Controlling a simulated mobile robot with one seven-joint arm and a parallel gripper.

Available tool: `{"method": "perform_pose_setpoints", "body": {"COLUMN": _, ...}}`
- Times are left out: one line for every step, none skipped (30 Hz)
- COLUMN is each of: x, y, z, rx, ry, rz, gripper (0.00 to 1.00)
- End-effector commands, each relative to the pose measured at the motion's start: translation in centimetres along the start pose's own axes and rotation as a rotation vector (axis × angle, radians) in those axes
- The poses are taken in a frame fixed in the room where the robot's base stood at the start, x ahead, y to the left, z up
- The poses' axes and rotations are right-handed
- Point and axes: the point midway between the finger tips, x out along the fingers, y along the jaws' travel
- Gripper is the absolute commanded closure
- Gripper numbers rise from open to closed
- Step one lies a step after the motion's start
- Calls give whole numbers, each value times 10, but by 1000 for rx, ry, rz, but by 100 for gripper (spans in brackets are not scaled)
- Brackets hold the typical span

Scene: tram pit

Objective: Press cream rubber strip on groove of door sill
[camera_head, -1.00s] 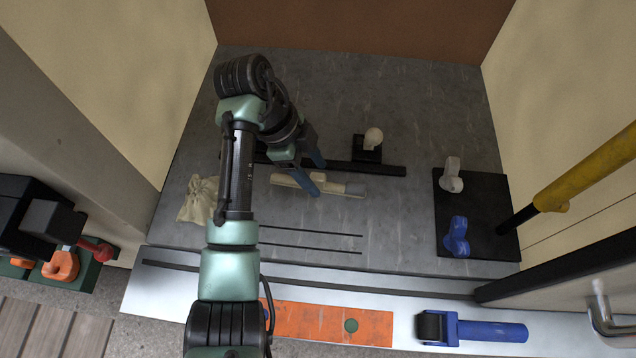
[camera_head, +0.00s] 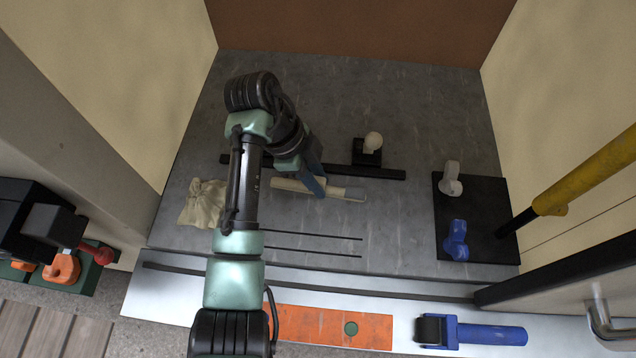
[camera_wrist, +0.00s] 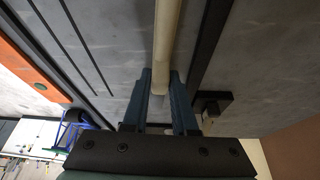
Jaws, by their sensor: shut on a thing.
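The cream rubber strip (camera_head: 291,185) is a pale bar lying along the grey floor, with a greyer right end. My gripper (camera_head: 318,186) is shut on it near its middle, the blue fingers one on each side. In the wrist view the cream strip (camera_wrist: 168,35) runs up between the two fingers of my gripper (camera_wrist: 160,92). The door sill (camera_head: 165,290) is the pale metal band in front of the floor edge. Its groove (camera_head: 300,279) is a long dark line along it, apart from the strip.
An orange plate (camera_head: 320,324) and a blue-handled roller (camera_head: 490,332) lie on the sill. A black bar (camera_head: 375,171) and a knobbed black block (camera_head: 368,150) are behind the strip. A cloth bag (camera_head: 202,203) is left; a black mat (camera_head: 488,190) and yellow pole (camera_head: 590,175) are right.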

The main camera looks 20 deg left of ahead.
Motion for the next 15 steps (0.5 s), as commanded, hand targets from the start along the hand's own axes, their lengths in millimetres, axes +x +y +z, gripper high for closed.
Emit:
{"method": "perform_pose_setpoints", "body": {"x": 0, "y": 0, "z": 0, "rx": 0, "ry": 0, "rz": 0, "gripper": 100}}
{"method": "perform_pose_setpoints", "body": {"x": 0, "y": 0, "z": 0, "rx": 0, "ry": 0, "rz": 0, "gripper": 100}}
{"method": "perform_pose_setpoints", "body": {"x": 0, "y": 0, "z": 0, "rx": 0, "ry": 0, "rz": -1, "gripper": 100}}
{"method": "perform_pose_setpoints", "body": {"x": -1, "y": 0, "z": 0, "rx": 0, "ry": 0, "rz": -1, "gripper": 100}}
{"method": "perform_pose_setpoints", "body": {"x": -2, "y": 0, "z": -1, "rx": 1, "ry": 0, "rz": -1, "gripper": 100}}
{"method": "perform_pose_setpoints", "body": {"x": -5, "y": -1, "z": -2, "rx": 1, "ry": 0, "rz": -2, "gripper": 100}}
{"method": "perform_pose_setpoints", "body": {"x": -8, "y": -1, "z": -3, "rx": 2, "ry": -1, "rz": -2, "gripper": 100}}
{"method": "perform_pose_setpoints", "body": {"x": -12, "y": -1, "z": -5, "rx": 3, "ry": -1, "rz": -3, "gripper": 100}}
{"method": "perform_pose_setpoints", "body": {"x": -18, "y": -1, "z": -7, "rx": 3, "ry": -2, "rz": -4, "gripper": 100}}
{"method": "perform_pose_setpoints", "body": {"x": -23, "y": -1, "z": -9, "rx": 3, "ry": -2, "rz": -4, "gripper": 100}}
{"method": "perform_pose_setpoints", "body": {"x": -30, "y": -1, "z": -12, "rx": 3, "ry": -2, "rz": -5, "gripper": 100}}
{"method": "perform_pose_setpoints", "body": {"x": -39, "y": -1, "z": -16, "rx": 3, "ry": -2, "rz": -4, "gripper": 100}}
{"method": "perform_pose_setpoints", "body": {"x": -46, "y": -1, "z": -18, "rx": 3, "ry": -2, "rz": -4, "gripper": 100}}
{"method": "perform_pose_setpoints", "body": {"x": -52, "y": -1, "z": -21, "rx": 3, "ry": -3, "rz": -5, "gripper": 100}}
{"method": "perform_pose_setpoints", "body": {"x": -62, "y": -1, "z": -24, "rx": 1, "ry": -3, "rz": -3, "gripper": 100}}
